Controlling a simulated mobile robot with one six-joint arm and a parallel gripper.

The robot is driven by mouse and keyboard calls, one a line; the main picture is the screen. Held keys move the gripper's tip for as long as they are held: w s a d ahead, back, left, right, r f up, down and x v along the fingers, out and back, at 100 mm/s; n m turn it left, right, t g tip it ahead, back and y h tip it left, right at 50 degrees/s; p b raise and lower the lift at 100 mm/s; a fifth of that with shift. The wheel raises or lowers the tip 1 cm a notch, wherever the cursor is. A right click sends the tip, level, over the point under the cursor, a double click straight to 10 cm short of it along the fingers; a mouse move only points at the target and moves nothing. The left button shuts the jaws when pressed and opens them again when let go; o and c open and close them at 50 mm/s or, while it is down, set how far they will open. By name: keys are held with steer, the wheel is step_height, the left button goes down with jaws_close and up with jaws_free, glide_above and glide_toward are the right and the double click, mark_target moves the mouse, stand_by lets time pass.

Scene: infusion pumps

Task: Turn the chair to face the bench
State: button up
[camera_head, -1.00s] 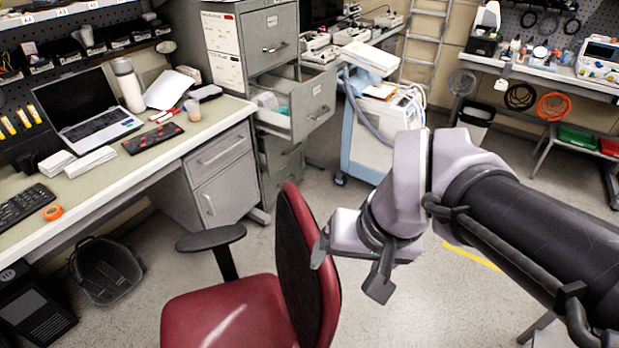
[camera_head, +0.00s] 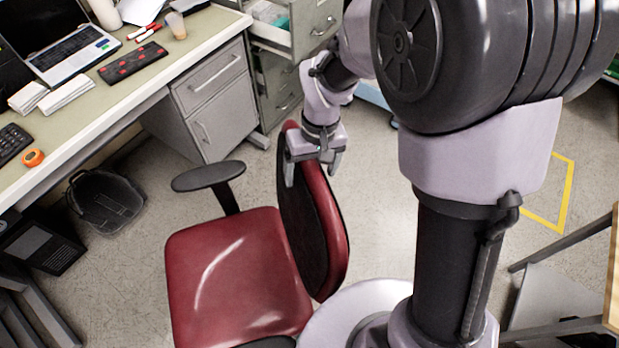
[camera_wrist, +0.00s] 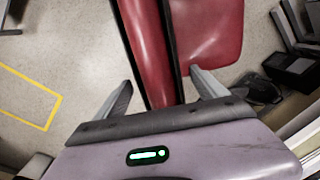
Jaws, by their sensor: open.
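The red chair (camera_head: 235,275) stands on the floor in front of the bench (camera_head: 110,105). Its backrest (camera_head: 318,215) is on the right, and its seat reaches left towards the bench. A black armrest (camera_head: 208,176) is on the side nearer the drawers. My gripper (camera_head: 314,172) is at the top of the backrest, with one finger on each side of it. In the wrist view, the open fingers of my gripper (camera_wrist: 162,92) straddle the red backrest (camera_wrist: 147,45), with gaps showing on both sides. The red seat (camera_wrist: 210,35) shows beyond. I cannot tell whether either finger touches the backrest.
A wooden-edged table (camera_head: 612,270) is at right. Clear floor lies around the chair.

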step_height(320, 180, down, 3)
steer(key=shift+w+a+r, duration=0.1)
steer(key=shift+r, duration=0.05)
jaws_close()
stand_by(0.4)
